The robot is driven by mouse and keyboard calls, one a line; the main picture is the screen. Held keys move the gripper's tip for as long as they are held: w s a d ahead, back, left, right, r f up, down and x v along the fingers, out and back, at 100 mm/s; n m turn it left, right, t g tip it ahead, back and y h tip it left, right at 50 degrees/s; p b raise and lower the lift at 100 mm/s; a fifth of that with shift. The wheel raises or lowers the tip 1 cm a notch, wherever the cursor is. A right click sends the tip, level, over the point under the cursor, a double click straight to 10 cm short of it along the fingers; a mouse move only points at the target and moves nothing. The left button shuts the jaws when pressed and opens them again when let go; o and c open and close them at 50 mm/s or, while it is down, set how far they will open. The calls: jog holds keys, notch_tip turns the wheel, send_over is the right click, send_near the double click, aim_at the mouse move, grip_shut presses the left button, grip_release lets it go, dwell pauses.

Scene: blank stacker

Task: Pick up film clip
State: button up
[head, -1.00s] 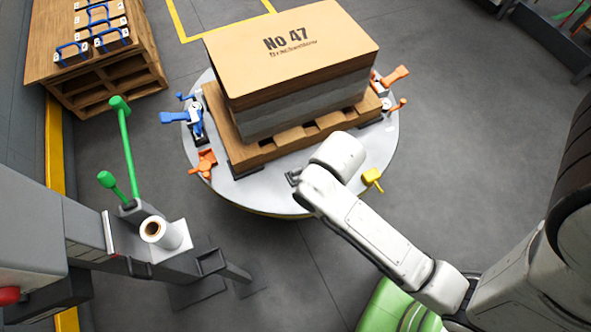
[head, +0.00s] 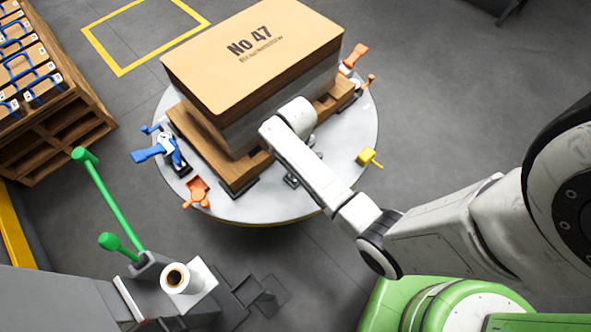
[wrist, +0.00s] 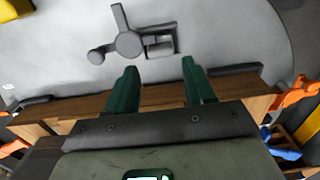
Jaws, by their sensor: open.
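I cannot tell for sure which item is the film clip. A small yellow piece with a handle (head: 366,157) sits at the right front edge of the round grey turntable (head: 345,130). In the wrist view its yellow part (wrist: 15,8) shows at the top left corner. A grey clamp-like device (wrist: 130,43) lies on the turntable just beyond my fingers. My gripper (wrist: 158,82) is open and empty, its two dark green fingers above the pallet edge (wrist: 160,97). In the head view my gripper is hidden behind my white arm, by the front of the stack.
A tall carton-topped stack (head: 250,55) marked No 47 stands on the wooden pallet (head: 190,145). Blue (head: 150,150) and orange (head: 197,193) toggle clamps edge the turntable. A stand with a film roll (head: 180,280) is at lower left. A wooden shelf (head: 60,130) stands at left.

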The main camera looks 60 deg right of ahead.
notch_tip(320, 180, down, 3)
jog(key=shift+a+f, duration=0.1)
jog(key=shift+w+f+b, duration=0.2)
jog(key=shift+f+b, duration=0.7)
jog(key=shift+f, duration=1.75)
jog(key=c, duration=0.8)
